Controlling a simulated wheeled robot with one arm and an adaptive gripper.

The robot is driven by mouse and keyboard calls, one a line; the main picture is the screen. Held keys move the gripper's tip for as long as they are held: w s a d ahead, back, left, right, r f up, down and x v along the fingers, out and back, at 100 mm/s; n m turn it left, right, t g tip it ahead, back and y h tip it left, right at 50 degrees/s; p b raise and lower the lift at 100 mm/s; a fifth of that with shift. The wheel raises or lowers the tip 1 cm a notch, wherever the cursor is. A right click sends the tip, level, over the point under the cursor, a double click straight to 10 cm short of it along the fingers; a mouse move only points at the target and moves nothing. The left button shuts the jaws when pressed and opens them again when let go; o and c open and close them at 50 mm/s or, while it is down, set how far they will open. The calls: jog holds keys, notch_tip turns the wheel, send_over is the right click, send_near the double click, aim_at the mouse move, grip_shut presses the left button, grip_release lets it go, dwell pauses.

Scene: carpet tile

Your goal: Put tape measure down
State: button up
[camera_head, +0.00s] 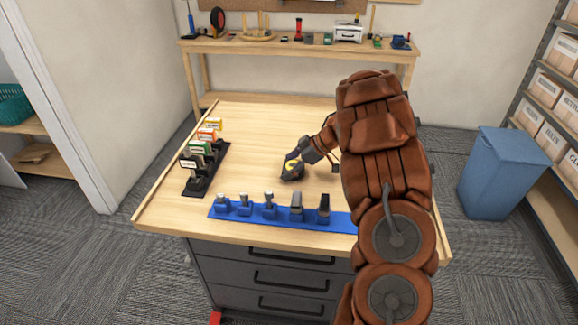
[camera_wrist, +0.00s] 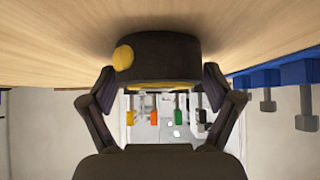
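The tape measure (camera_wrist: 160,58) is dark with yellow parts. In the wrist view it sits between the two fingers of my gripper (camera_wrist: 157,82), which look closed against its sides. The wooden tabletop fills the top of that view, close to the tape measure, with a dark shadow beside it. In the head view the tape measure (camera_head: 292,170) is low at the workbench top (camera_head: 250,125), near its middle, with my gripper (camera_head: 307,157) at its upper right. I cannot tell whether it touches the wood.
A blue rack (camera_head: 235,213) with several tools lies along the bench's front. A black rack (camera_head: 208,175) with several coloured items stands at the left. The bench between them and behind the gripper is clear. A blue bin (camera_head: 500,175) stands to the right.

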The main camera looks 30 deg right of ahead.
jog(key=shift+o, duration=0.4)
jog(key=shift+s+d+r, duration=0.1)
jog(key=shift+r, duration=0.15)
jog(key=b+v, duration=0.2)
jog(key=v, duration=0.9)
jog(key=shift+d+r+b, duration=0.15)
jog(key=shift+r+b, duration=0.2)
